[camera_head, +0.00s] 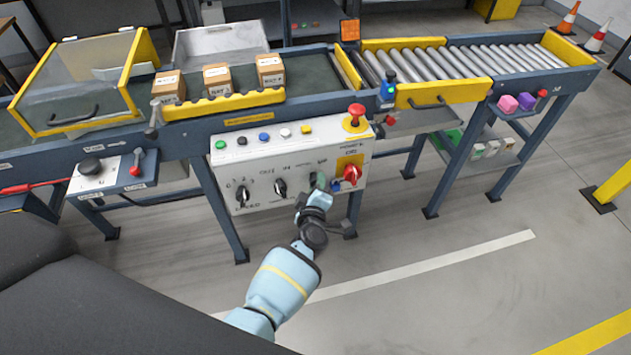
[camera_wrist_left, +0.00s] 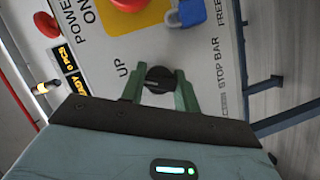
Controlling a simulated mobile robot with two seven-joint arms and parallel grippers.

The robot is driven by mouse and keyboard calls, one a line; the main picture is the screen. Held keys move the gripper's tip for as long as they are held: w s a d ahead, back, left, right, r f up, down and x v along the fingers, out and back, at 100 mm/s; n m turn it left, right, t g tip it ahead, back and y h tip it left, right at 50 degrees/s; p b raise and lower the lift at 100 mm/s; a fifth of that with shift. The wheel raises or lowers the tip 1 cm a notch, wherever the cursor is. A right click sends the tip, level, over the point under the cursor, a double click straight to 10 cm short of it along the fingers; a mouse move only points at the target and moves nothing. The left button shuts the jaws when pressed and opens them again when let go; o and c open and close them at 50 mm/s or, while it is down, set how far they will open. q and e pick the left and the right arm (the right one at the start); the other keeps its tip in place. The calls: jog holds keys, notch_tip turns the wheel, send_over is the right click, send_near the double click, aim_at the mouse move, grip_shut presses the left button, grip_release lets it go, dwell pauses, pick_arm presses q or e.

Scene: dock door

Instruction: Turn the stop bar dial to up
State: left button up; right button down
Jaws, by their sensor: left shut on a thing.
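The stop bar dial (camera_wrist_left: 158,79) is a round black knob on the light grey control panel (camera_wrist_left: 205,50). "UP" is printed on one side of it, and "STOP BAR" and "FREE" on the other. My left gripper (camera_wrist_left: 159,90) is shut on the dial, with a green finger on each side. I cannot tell which way the dial points. In the head view my left gripper (camera_head: 317,184) is at the lower right of the control panel (camera_head: 262,168) and mostly hides the dial. My right gripper is in neither view.
A red power knob (camera_head: 352,174) on a yellow plate sits right of the dial, with a blue padlock (camera_wrist_left: 187,13) close by. Two black dials, including one (camera_head: 280,188), are to the left. A red mushroom button (camera_head: 356,111) tops the panel. Open floor lies in front.

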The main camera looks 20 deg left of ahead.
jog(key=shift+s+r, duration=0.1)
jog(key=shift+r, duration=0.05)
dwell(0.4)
pick_arm(q)
jog(key=o, duration=1)
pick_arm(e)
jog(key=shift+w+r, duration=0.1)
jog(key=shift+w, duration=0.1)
